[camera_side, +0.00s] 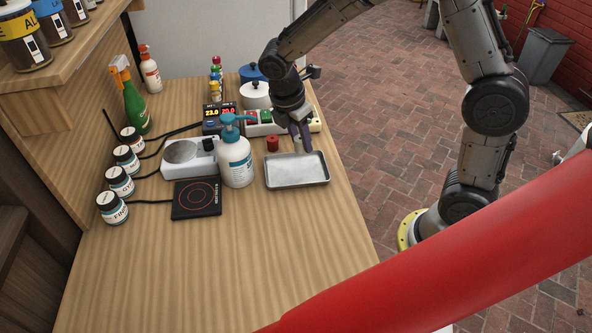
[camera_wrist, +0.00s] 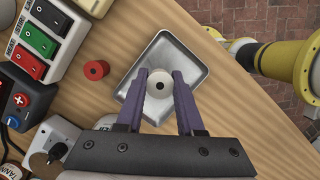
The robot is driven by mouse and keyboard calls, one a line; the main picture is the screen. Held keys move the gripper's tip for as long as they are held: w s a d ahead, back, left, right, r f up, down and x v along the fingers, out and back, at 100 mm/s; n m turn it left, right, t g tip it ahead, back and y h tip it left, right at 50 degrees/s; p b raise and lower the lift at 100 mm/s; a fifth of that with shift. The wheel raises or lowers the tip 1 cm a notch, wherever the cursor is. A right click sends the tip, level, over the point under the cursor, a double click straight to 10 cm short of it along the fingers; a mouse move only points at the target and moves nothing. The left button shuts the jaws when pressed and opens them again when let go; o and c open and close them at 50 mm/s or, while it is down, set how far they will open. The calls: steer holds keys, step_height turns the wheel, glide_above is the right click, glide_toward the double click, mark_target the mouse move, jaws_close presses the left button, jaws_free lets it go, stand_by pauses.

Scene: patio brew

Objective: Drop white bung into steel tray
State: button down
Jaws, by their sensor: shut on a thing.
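The steel tray (camera_side: 297,171) is a shallow grey rectangle on the wooden bench, right of the white pump bottle. It also shows in the wrist view (camera_wrist: 188,46). My gripper (camera_side: 303,143) is over the tray's far part, fingers pointing down. In the wrist view my gripper (camera_wrist: 159,88) has its two purple fingers shut on the white bung (camera_wrist: 159,84), a round white piece with a dark hole in its middle. The bung appears over the tray; its height above the tray floor is hard to tell. In the side view the fingers hide the bung.
A red bung (camera_side: 272,143) stands just beyond the tray; it is also in the wrist view (camera_wrist: 95,70). A white pump bottle (camera_side: 235,160) stands close left of the tray. A switched power strip (camera_side: 262,121) lies behind. The bench front is clear.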

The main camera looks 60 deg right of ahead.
steer(key=shift+c, duration=2.2)
jaws_free()
steer(key=v, duration=1.3)
steer(key=shift+r, duration=0.4)
